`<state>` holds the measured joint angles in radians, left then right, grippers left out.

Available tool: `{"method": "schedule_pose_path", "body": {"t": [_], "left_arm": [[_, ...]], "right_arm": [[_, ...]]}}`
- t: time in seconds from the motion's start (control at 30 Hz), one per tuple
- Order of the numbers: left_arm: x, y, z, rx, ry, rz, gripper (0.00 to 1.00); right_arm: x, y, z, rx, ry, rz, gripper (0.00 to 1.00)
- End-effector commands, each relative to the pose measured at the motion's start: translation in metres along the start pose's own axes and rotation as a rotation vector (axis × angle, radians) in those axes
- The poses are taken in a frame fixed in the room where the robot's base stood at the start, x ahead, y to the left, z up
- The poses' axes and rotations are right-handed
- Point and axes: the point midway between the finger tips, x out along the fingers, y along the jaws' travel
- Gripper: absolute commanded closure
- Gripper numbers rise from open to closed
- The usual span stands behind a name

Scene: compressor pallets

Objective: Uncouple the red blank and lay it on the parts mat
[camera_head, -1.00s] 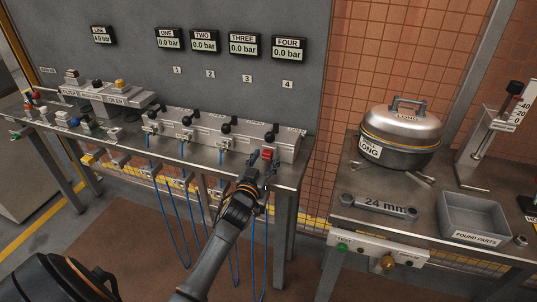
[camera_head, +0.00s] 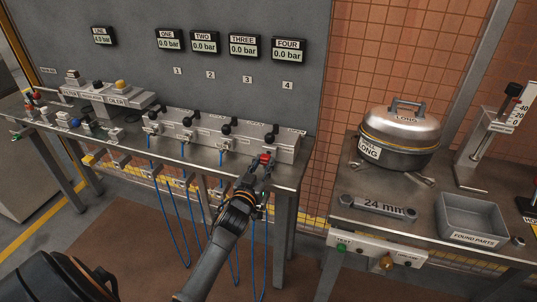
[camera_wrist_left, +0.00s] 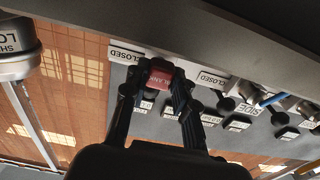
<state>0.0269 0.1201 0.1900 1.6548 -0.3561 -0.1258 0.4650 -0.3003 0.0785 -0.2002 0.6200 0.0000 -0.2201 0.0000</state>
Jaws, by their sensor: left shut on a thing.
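The red blank (camera_head: 265,158), a small red block, is at the right end of the grey valve manifold (camera_head: 283,146) on the left bench. My left gripper (camera_head: 259,166) is shut on it, reaching up from below in the head view. In the left wrist view the red blank (camera_wrist_left: 160,78), lettered BLANK, sits between the fingertips of the left gripper (camera_wrist_left: 157,84). The fingers hide its sides, and I cannot tell whether it still touches its outlet. I cannot pick out the parts mat. My right gripper is not in view.
Black valve handles (camera_head: 225,129) line the manifold, and blue hoses (camera_head: 235,235) hang below. The right bench (camera_head: 360,225) holds a lidded pot (camera_head: 400,150), a 24 mm wrench (camera_head: 378,206) and a FOUND PARTS tray (camera_head: 470,238). A gap separates the benches.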

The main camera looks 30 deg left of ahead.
Motion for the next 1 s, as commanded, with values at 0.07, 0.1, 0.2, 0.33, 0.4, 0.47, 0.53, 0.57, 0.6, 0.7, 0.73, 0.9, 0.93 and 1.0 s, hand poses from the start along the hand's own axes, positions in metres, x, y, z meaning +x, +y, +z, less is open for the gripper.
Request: {"method": "schedule_pose_path", "body": {"t": [0.07,0.1,0.2,0.33,0.4,0.47,0.53,0.57,0.6,0.7,0.73,0.9,0.93,1.0], "left_arm": [[-0.004,0.000,-0.001,-0.001,0.000,0.000,1.00],[-0.005,0.000,-0.001,-0.001,0.000,0.000,1.00],[-0.009,0.000,-0.001,-0.001,0.000,0.001,1.00],[-0.014,0.000,-0.001,-0.001,0.000,0.001,1.00],[-0.017,0.000,-0.001,-0.001,0.000,0.000,1.00],[-0.019,0.000,-0.001,-0.001,0.000,0.000,1.00],[-0.022,0.000,-0.001,-0.001,0.000,0.000,1.00],[-0.024,0.000,-0.001,-0.001,-0.001,0.000,1.00],[-0.025,0.000,-0.001,-0.001,-0.001,0.000,1.00],[-0.029,0.000,-0.001,-0.001,0.000,0.000,1.00],[-0.030,0.000,-0.001,-0.001,0.000,0.000,1.00],[-0.037,0.000,-0.001,-0.001,0.000,0.000,1.00],[-0.038,0.000,-0.001,-0.001,0.000,0.000,1.00],[-0.040,0.000,-0.001,-0.001,0.000,0.000,1.00]], "right_arm": [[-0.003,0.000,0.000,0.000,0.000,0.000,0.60],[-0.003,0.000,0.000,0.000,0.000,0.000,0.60],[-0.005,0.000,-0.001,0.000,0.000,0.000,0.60],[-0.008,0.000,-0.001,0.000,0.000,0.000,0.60],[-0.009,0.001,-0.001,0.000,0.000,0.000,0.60],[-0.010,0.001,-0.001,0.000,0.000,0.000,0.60],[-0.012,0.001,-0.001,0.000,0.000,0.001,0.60],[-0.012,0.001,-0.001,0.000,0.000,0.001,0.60],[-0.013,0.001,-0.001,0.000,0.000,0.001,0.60],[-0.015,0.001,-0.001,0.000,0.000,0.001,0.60],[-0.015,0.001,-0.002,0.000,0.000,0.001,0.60],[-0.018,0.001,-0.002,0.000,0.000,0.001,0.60],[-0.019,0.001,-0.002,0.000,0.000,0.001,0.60],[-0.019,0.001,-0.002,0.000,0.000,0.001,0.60]]}}
